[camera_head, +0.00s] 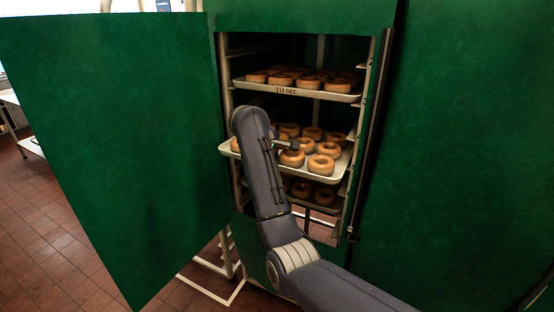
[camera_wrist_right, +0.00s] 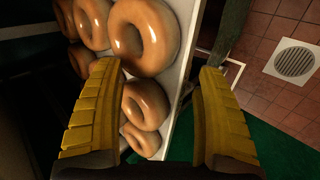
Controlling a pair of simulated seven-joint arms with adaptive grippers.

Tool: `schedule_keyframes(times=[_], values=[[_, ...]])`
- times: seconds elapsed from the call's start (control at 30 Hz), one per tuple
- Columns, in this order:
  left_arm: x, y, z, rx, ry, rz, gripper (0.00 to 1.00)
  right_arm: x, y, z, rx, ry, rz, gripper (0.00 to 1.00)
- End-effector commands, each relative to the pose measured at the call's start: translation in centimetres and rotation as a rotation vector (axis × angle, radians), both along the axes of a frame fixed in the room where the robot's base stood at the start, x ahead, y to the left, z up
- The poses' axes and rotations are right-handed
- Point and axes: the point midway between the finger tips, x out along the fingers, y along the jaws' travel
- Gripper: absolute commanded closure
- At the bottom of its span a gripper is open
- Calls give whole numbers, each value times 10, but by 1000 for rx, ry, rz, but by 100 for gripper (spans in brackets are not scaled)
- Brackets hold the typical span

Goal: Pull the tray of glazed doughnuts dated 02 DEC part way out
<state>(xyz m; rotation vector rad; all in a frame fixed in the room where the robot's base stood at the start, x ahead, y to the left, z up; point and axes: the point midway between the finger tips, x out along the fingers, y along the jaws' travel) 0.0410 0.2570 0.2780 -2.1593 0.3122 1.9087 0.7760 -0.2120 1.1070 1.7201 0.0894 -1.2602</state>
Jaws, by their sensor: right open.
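The rack holds trays of ring doughnuts. The upper tray (camera_head: 315,93) bears a label (camera_head: 286,91) ending in DEC; its number is small and looks like 12 or 13. The middle tray (camera_head: 318,178) juts out further than the upper one. Its front label is not visible, with my right arm across that side. Glazed doughnuts (camera_head: 320,164) sit on it. My right gripper (camera_head: 290,145) is open over the middle tray. In the right wrist view, its yellow fingers stand apart on either side of a tray edge (camera_wrist_right: 187,60), with glossy doughnuts (camera_wrist_right: 145,35) close by. My left gripper is out of view.
A lower tray of doughnuts (camera_head: 318,193) sits in shadow beneath. A green door (camera_head: 110,150) stands open at left, and a green panel (camera_head: 460,150) flanks the right. Tiled floor (camera_head: 50,250) is clear at lower left. A floor drain (camera_wrist_right: 295,62) shows in the wrist view.

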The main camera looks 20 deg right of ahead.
Motion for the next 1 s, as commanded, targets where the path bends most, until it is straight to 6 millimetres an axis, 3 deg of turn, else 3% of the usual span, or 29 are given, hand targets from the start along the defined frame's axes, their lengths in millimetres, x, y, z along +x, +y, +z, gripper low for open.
schedule_keyframes(times=[0.07,0.6,1.0], values=[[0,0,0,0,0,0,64,0,0,0,0,0,0,37],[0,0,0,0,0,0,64,0,0,-1,0,1,-1,100],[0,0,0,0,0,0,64,-1,0,-3,1,4,-2,100]])
